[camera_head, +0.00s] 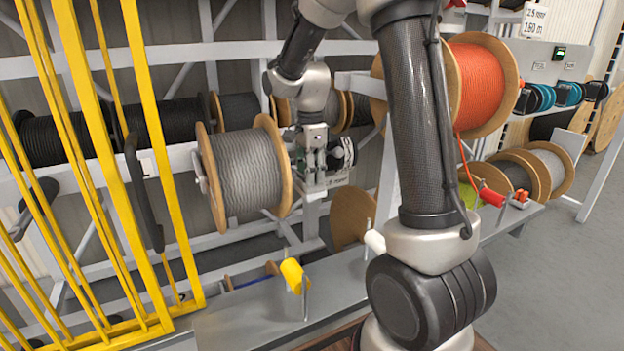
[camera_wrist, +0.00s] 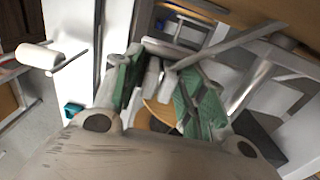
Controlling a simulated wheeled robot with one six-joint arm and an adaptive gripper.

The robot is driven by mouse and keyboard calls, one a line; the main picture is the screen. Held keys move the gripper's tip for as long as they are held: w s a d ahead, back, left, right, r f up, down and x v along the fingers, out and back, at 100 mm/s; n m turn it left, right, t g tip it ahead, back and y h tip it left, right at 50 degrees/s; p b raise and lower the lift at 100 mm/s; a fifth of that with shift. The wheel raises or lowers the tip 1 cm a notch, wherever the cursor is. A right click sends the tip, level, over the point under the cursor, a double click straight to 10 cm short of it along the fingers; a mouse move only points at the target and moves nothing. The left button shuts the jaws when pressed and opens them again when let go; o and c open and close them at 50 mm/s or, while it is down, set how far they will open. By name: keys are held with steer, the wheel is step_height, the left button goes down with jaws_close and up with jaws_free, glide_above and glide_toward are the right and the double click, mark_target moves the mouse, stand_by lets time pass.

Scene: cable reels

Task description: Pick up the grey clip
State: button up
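My gripper (camera_head: 316,178) hangs beside the right flange of the grey cable reel (camera_head: 245,172). In the wrist view my gripper (camera_wrist: 160,88) has its two green-padded fingers apart, with a gap between them. Pale grey bars show near and beyond the fingertips, and a tan disc edge shows through the gap. I cannot tell whether one of these grey pieces is the grey clip. A small grey fitting (camera_head: 198,172) sits at the reel's left hub; I cannot tell whether it is the clip either. No held object is clear.
A yellow piece (camera_head: 292,275), a white cylinder (camera_head: 375,241) and a red piece (camera_head: 491,197) are along the grey ledge (camera_head: 260,318). The white cylinder also shows in the wrist view (camera_wrist: 38,56). Yellow bars (camera_head: 150,150) stand left. An orange reel (camera_head: 476,85) is at right. Open floor (camera_head: 575,265) lies right.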

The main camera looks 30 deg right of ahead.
steer(key=c, duration=0.6)
steer(key=shift+c, duration=0.2)
step_height(320, 180, up, 10)
steer(key=shift+r, duration=0.1)
step_height(320, 180, up, 5)
steer(key=shift+f, duration=0.1)
stand_by(0.5)
steer(key=shift+s, duration=0.1)
